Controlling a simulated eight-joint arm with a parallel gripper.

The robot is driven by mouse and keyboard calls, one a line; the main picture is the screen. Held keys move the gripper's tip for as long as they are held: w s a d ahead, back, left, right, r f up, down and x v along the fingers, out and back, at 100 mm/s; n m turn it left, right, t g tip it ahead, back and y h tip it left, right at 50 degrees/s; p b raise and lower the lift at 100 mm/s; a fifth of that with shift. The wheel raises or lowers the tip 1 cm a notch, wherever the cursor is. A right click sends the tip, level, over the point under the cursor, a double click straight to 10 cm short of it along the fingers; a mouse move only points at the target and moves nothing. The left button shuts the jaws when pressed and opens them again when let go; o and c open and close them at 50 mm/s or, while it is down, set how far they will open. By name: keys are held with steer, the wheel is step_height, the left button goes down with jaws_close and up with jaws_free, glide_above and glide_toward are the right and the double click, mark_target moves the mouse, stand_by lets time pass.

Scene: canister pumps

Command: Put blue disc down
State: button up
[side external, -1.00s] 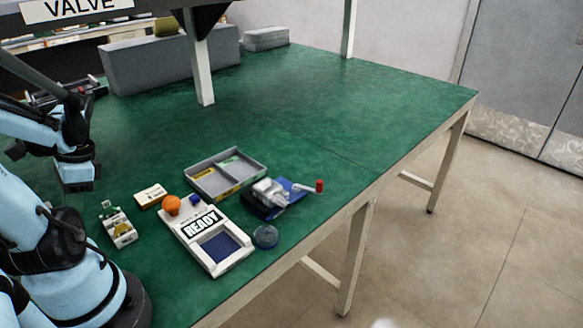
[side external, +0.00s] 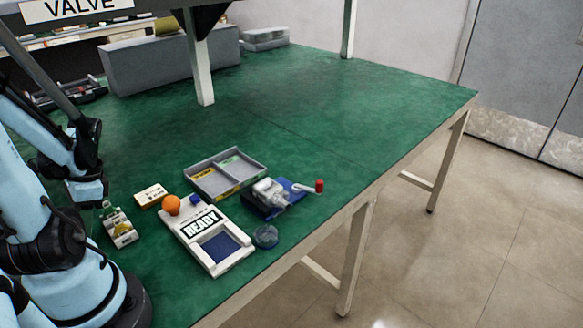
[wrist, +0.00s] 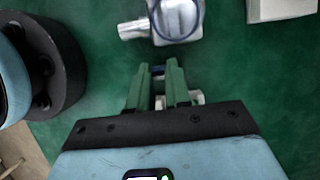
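My gripper (wrist: 158,72) shows in the wrist view with its two green fingers a little apart. A small blue piece (wrist: 158,69) spans the gap at the fingertips; it looks like the edge of the blue disc, mostly hidden by the fingers. A pale metallic body with a dark blue ring (wrist: 155,20) lies just beyond the fingertips, apart from them. In the side external view my gripper (side external: 88,192) is at the left, over the bench beside a small white-and-yellow unit (side external: 121,228); its fingers are too small to read there.
A white READY panel (side external: 190,240) with an orange knob (side external: 171,205) stands right of that unit.

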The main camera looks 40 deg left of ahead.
steer(key=o, duration=0.4)
steer(key=shift+r, duration=0.1)
steer(key=v, duration=1.2)
steer(key=w+d+f+t+y, duration=0.2)
steer(key=w+d+t, duration=0.35)
steer(key=w, duration=0.65)
steer(key=w+d+r+t+h, duration=0.1)
steer(key=w+d+t, duration=0.5)
steer(key=d, duration=0.8)
steer(key=shift+w+h, duration=0.5)
steer(key=shift+w, duration=0.55)
